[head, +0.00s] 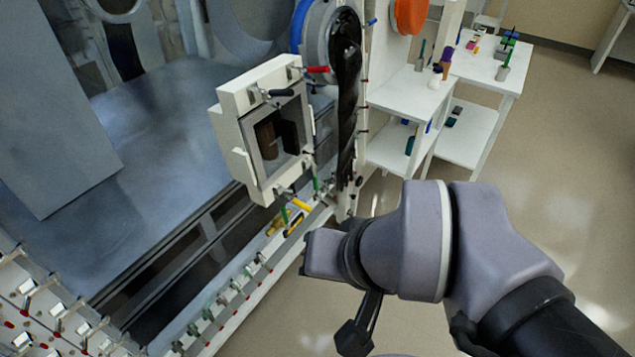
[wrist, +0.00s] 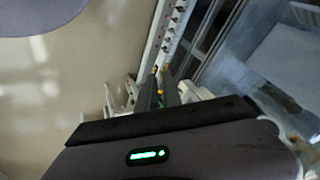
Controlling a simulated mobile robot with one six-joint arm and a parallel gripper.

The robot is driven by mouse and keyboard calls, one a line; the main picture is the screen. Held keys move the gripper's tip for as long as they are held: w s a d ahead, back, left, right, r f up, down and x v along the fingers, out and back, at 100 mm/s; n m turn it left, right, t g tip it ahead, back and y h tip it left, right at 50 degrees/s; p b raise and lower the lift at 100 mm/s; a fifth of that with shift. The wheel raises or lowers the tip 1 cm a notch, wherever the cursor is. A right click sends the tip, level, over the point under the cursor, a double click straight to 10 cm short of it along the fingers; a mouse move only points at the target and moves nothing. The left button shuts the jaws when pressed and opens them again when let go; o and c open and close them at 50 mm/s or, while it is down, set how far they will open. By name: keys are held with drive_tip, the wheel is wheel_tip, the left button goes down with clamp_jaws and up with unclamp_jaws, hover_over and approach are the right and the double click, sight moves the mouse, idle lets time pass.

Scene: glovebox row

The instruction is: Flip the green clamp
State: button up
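A slim green handle (head: 316,184) stands by the lower right corner of the white box-like door frame (head: 234,128). A second green piece (head: 284,215) shows beneath that corner, beside a yellow handle (head: 300,204). I cannot tell which of the two belongs to the green clamp. In the wrist view, my gripper (wrist: 158,88) has two dark fingers rising from a black bar. Small yellow spots show by the fingertips, and no green clamp can be made out there. In the head view my fingers cannot be made out. My arm is right of the door frame, apart from it.
A rail with small green-tipped fittings (head: 236,284) runs along the lower edge. White shelves (head: 415,92) stand behind. The floor (head: 560,130) at right is clear.

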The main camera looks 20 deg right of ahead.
drive_tip(key=o, duration=0.4)
drive_tip(key=w+f+m+g+y, duration=0.1)
drive_tip(key=w+m+g+y, duration=0.1)
drive_tip(key=w, duration=0.6)
drive_tip(key=m+g, duration=0.1)
drive_tip(key=m, duration=0.1)
drive_tip(key=shift+m+y, duration=0.4)
drive_tip(key=w+d+f+m+t+y, duration=0.1)
drive_tip(key=w+d+f+m+y, duration=0.35)
drive_tip(key=w+d+f, duration=0.35)
drive_tip(key=w+d+f+m+t+y, duration=0.1)
drive_tip(key=w+d+f+m+y, duration=0.4)
drive_tip(key=w, duration=0.5)
drive_tip(key=m+t, duration=0.7)
drive_tip(key=m, duration=0.1)
approach(315, 190)
drive_tip(key=s+d+r, duration=0.3)
drive_tip(key=s+d, duration=0.1)
drive_tip(key=d, duration=0.2)
drive_tip(key=shift+h, duration=0.35)
drive_tip(key=b+x, duration=0.3)
drive_tip(key=x, duration=1.4)
drive_tip(key=shift+a+r+b, duration=0.2)
drive_tip(key=shift+a+b, duration=0.05)
drive_tip(key=shift+b, duration=0.15)
clamp_jaws()
